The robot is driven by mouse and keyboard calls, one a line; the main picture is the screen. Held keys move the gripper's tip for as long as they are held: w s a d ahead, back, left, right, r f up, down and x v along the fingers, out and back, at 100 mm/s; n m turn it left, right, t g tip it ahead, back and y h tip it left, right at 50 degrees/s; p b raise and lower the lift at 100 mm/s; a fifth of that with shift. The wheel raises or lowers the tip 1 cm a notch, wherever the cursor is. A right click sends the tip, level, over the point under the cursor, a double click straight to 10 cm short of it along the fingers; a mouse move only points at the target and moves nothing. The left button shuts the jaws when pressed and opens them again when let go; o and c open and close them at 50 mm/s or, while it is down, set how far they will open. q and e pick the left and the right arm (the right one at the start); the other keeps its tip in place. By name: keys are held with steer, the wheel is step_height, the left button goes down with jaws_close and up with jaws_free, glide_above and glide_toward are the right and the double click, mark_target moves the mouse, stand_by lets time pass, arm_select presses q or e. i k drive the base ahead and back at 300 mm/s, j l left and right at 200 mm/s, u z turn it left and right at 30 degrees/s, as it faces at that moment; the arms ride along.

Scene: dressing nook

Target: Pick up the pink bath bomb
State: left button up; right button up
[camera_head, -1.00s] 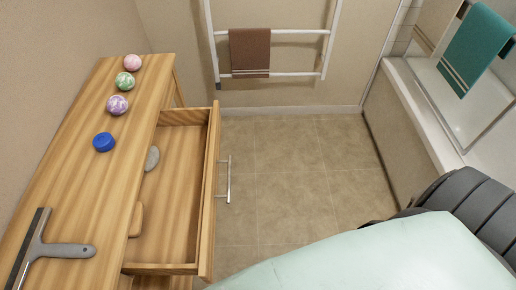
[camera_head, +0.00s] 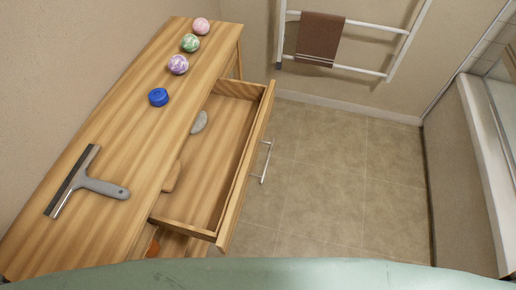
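The pink bath bomb (camera_head: 201,26) sits at the far end of the wooden dresser top (camera_head: 120,140). It is the farthest of a row, with a green bath bomb (camera_head: 190,43) and a purple bath bomb (camera_head: 178,65) nearer to me. The three balls stand apart from each other. Nothing covers the pink one. Neither of my grippers shows in the view.
A blue round item (camera_head: 158,97) and a grey squeegee (camera_head: 88,183) lie on the dresser. Its drawer (camera_head: 215,150) is open, jutting right, with a grey stone-like item (camera_head: 199,122) inside. A towel rack (camera_head: 345,68) hangs at the back. The tiled floor (camera_head: 340,190) is clear.

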mark_target(201, 26)
steer(key=i+l+u, duration=0.15)
steer(key=u, duration=0.3)
steer(key=i+l+u, duration=0.15)
steer(key=u, duration=0.35)
steer(key=l+u, duration=0.3)
steer(key=u, duration=0.15)
steer(key=i, duration=0.05)
